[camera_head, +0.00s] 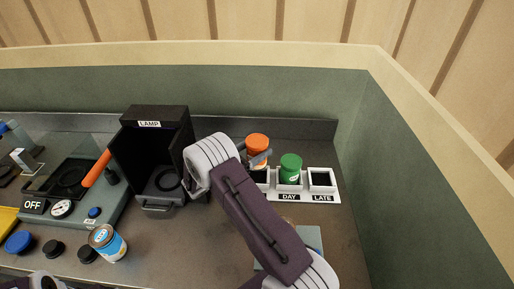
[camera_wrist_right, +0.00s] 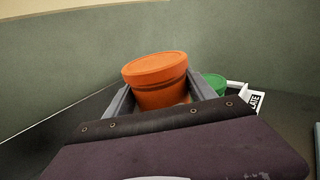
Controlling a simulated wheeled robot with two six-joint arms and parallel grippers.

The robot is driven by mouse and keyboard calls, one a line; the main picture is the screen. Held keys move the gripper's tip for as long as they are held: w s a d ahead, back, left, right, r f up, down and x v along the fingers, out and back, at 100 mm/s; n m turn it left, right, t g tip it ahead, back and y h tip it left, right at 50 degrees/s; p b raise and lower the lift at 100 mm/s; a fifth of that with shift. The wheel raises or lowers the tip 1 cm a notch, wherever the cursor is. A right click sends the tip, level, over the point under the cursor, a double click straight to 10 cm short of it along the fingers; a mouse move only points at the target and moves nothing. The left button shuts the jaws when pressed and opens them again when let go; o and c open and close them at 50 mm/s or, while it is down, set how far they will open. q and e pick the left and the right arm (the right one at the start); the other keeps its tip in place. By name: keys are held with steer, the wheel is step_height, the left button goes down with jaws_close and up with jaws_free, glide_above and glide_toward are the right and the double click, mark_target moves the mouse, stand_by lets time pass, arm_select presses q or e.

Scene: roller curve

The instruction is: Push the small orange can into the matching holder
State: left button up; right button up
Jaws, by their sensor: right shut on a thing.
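The small orange can (camera_head: 257,141) is upright at the left end of a white holder row (camera_head: 331,198). My right gripper (camera_head: 259,159) is shut on it, with one grey finger on each side in the right wrist view (camera_wrist_right: 160,96). The can's lower part is hidden by the gripper, so I cannot tell whether it touches the holder. A green can (camera_head: 291,168) stands in the DAY compartment. The LATE compartment (camera_head: 321,178) is empty. The left compartment's label is hidden behind my arm. My left gripper is not in view.
A black LAMP box (camera_head: 155,114) with an open front stands left of my right arm. A blue-labelled tin (camera_head: 107,243) and several dark knobs are at the front left. Green walls (camera_head: 408,150) close the back and right. A blue-grey pad (camera_head: 314,238) lies partly under my arm.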

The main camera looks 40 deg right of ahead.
step_height(320, 180, down, 7)
steer(key=b, duration=0.4)
steer(key=shift+r+b, duration=0.2)
steer(key=shift+b, duration=0.15)
steer(key=shift+f, duration=0.45)
steer(key=shift+r, duration=0.1)
steer(key=shift+f+b, duration=0.6)
steer(key=shift+f, duration=0.1)
stand_by(1.2)
stand_by(0.3)
steer(key=o, duration=1.6)
steer(key=shift+c, duration=0.2)
